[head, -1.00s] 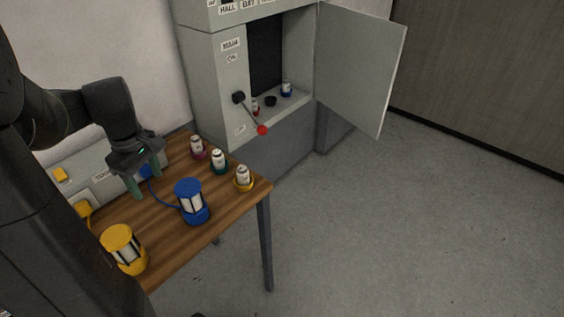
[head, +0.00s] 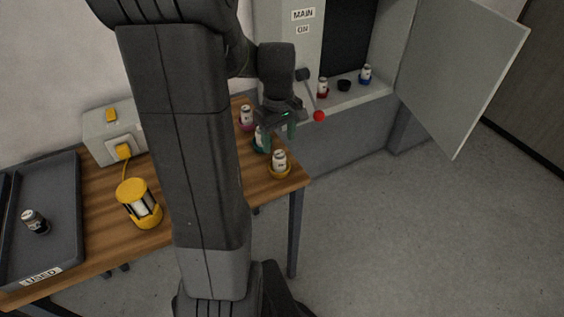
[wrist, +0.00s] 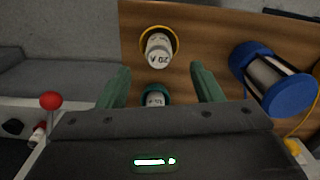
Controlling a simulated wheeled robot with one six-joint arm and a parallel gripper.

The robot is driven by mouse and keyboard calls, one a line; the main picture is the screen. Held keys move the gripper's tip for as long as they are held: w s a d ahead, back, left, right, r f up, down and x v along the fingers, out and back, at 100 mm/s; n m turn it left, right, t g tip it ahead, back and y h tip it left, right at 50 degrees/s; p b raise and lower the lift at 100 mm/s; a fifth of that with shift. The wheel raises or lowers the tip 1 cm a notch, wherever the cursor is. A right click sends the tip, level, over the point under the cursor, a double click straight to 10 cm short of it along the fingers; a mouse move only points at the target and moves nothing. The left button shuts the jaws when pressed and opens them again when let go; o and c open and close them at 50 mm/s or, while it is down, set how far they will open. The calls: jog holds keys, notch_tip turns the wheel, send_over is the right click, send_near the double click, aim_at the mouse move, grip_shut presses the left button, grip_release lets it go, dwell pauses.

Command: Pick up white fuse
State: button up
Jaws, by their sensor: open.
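Several white-bodied fuses stand upright in coloured round holders on the wooden table. One is in a yellow holder (head: 279,161), one in a teal holder (head: 259,139), and one in a magenta holder (head: 246,117). None is plainly singled out as the white fuse. My gripper (head: 279,136) is open above the teal one, partly covering it. In the wrist view, my gripper (wrist: 163,76) has the teal-holder fuse (wrist: 154,99) low between its fingers, partly hidden by the gripper body. The yellow-holder fuse (wrist: 158,50), marked 20 A, shows beyond the fingertips.
A blue lantern-like coil (wrist: 275,80) is right in the wrist view. A yellow one (head: 140,203) stands on the table. A USED tray (head: 62,247) holds a black fuse (head: 35,222).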

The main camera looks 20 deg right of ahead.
aim_at(279, 153)
jog(key=shift+w+f, duration=0.1)
jog(key=shift+f, duration=3.5)
jog(key=shift+c, duration=0.2)
jog(key=c, duration=1)
